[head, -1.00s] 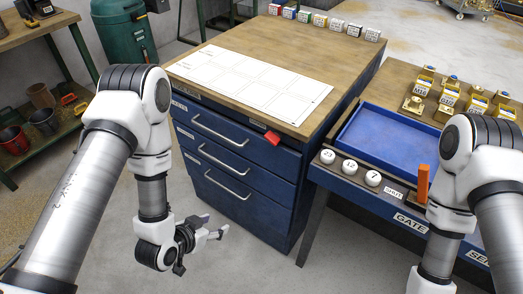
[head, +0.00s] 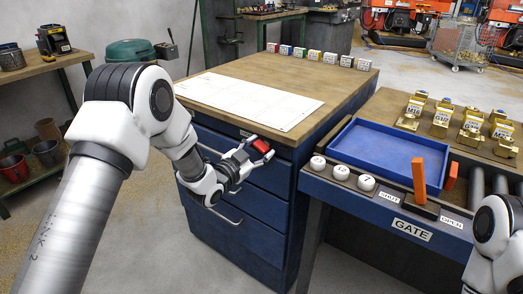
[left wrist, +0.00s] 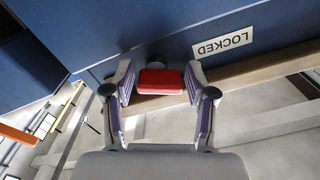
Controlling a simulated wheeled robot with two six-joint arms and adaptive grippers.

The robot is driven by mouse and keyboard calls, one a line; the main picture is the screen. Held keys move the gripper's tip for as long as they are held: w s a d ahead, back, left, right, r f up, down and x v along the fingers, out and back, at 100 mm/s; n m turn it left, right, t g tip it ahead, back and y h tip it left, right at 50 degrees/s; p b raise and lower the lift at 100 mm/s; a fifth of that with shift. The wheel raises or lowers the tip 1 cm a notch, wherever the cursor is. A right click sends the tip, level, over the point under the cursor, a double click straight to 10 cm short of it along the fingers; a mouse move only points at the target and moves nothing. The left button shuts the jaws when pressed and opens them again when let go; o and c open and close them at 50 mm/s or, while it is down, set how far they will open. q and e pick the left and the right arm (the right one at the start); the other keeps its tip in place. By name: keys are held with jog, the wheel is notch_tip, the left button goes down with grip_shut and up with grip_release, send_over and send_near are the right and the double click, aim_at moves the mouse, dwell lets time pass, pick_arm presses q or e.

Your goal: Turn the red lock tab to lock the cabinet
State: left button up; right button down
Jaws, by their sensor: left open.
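The red lock tab (head: 262,146) sits on the top front edge of the blue cabinet (head: 268,212), near its right corner. My left gripper (head: 250,152) is at the tab with its fingers apart. In the left wrist view the tab (left wrist: 160,82) lies between the two fingers, one on each side, with small gaps seeming to show. A round grey pivot is partly seen behind the tab. A white "LOCKED" label (left wrist: 223,41) shows upside down on the blue face, to the right of the tab. My right gripper is out of view.
A white sheet (head: 250,100) lies on the cabinet's wooden top, with several small coloured boxes along the back edge. To the right, a bench carries a blue tray (head: 380,150), white knobs and an orange gate lever (head: 418,180). Floor in front of the cabinet is clear.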

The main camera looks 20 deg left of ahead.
pick_arm(q)
jog(key=shift+w+d, duration=0.1)
jog(key=shift+w, duration=0.3)
jog(key=c, duration=0.9)
jog(key=n+p, duration=0.1)
jog(key=n, duration=0.1)
jog(key=shift+s+n, duration=0.1)
jog(key=shift+n, duration=0.3)
jog(key=shift+d+f+n, duration=0.1)
jog(key=shift+f+n, duration=0.05)
jog(key=shift+n, duration=0.95)
jog(key=o, duration=0.9)
